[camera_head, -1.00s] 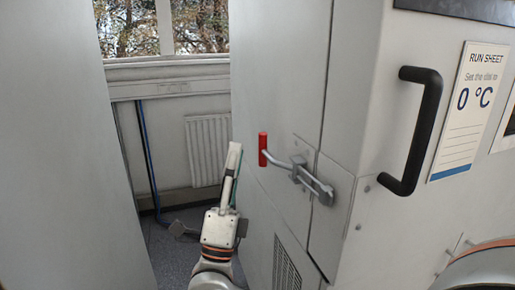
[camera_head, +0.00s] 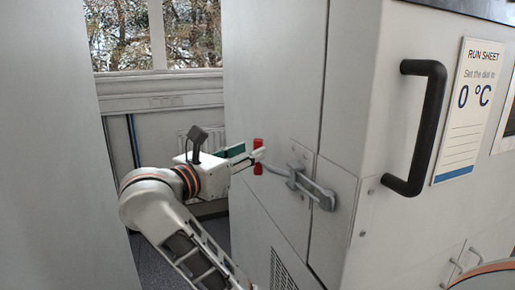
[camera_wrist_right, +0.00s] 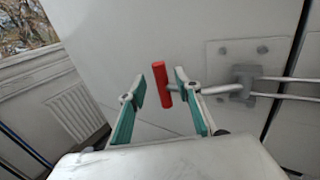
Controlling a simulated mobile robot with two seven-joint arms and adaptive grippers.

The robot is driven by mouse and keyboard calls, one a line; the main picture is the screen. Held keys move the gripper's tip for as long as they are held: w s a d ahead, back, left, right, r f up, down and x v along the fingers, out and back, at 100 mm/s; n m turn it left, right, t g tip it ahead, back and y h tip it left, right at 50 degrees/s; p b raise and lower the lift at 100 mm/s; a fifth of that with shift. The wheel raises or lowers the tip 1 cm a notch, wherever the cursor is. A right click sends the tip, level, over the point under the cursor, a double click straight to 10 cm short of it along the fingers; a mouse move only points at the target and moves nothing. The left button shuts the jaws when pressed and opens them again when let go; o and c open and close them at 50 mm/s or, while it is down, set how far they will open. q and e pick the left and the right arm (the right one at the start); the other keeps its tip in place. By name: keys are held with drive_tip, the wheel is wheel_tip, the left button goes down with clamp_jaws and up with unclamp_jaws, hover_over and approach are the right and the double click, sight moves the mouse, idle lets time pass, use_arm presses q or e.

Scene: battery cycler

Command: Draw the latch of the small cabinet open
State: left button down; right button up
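The small cabinet (camera_head: 285,70) is light grey, with a grey metal latch (camera_head: 300,180) on its front. The latch's lever ends in a red grip (camera_head: 258,165), which stands nearly upright. My right gripper (camera_head: 250,158) is at the red grip, coming from the left. The latch bracket (camera_wrist_right: 245,80) lies to the right. My left gripper is not in view.
A black bar handle (camera_head: 424,130) sticks out from the cabinet's side face at right, beside a run sheet (camera_head: 463,110). A grey panel (camera_head: 50,150) stands at left. A window (camera_head: 160,35) and a radiator (camera_wrist_right: 77,110) are behind the gap.

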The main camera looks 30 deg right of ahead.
sight(255, 148)
drive_tip(key=shift+x, duration=2.25)
clamp_jaws()
